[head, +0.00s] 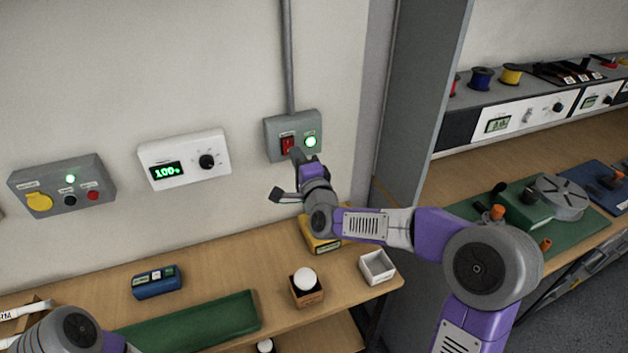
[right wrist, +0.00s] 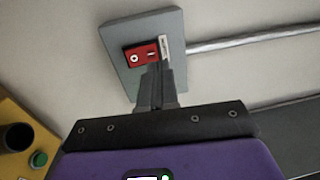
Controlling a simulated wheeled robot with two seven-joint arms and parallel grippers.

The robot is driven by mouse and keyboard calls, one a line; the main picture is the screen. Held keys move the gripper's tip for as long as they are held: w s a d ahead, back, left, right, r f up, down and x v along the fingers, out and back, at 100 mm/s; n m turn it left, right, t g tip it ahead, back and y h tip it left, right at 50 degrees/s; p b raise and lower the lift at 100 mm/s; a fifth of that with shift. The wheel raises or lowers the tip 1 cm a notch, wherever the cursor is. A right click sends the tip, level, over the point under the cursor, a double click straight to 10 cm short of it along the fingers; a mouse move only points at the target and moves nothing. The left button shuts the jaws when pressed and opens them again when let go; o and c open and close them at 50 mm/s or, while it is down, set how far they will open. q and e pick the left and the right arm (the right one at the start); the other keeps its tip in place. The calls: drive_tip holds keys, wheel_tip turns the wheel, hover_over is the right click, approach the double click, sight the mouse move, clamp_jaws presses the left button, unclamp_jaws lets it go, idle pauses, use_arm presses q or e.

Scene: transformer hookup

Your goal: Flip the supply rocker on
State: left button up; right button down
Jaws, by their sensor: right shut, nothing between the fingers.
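The supply rocker (head: 287,144) is a red switch on a grey wall box (head: 273,141), below a vertical conduit. A round lamp (head: 310,141) beside it on the box glows green. In the right wrist view the red rocker (right wrist: 134,56) shows a white circle and a white bar, on the grey box (right wrist: 118,33). My right gripper (head: 295,153) is shut and empty. Its fingertips (right wrist: 157,68) are at the rocker's edge and cover part of it; I cannot tell whether they touch. The lamp is hidden in the right wrist view. My left gripper is out of view.
Left along the wall are a white dial box (head: 184,159) reading 100 and a grey button box (head: 62,186) with a green light. Below, the wooden bench (head: 225,266) holds a green tray (head: 195,322), a blue box (head: 156,283) and a white open box (head: 376,267). A grey partition (head: 415,90) stands right.

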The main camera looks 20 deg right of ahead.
drive_tip(key=s+r, duration=0.1)
drive_tip(key=s, duration=0.8)
drive_tip(key=shift+s, duration=0.15)
drive_tip(key=shift+d+r, duration=0.1)
